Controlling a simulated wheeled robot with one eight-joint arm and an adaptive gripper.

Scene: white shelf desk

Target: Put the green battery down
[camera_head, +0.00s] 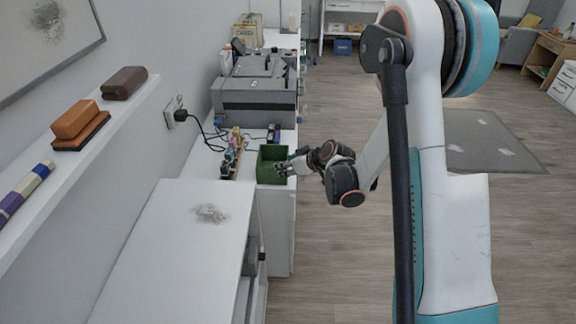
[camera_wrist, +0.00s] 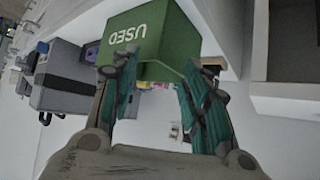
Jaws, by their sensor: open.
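A green box (camera_head: 268,154) stands on the white desk in the head view. It fills the upper middle of the wrist view (camera_wrist: 160,40), where its wall reads "USED" upside down. My gripper (camera_head: 283,169) is at the right side of the box, with its fingertips by the rim. In the wrist view my gripper (camera_wrist: 160,72) has its fingers spread apart, with nothing visibly held between them. I cannot make out a green battery in either view. The inside of the box is mostly hidden.
A row of small coloured items (camera_head: 229,160) stands just left of the box. A grey printer (camera_head: 254,92) is behind it, with a black cable (camera_head: 203,132) on the desk. A white surface (camera_head: 170,250) is nearer, largely bare. Open floor lies to the right.

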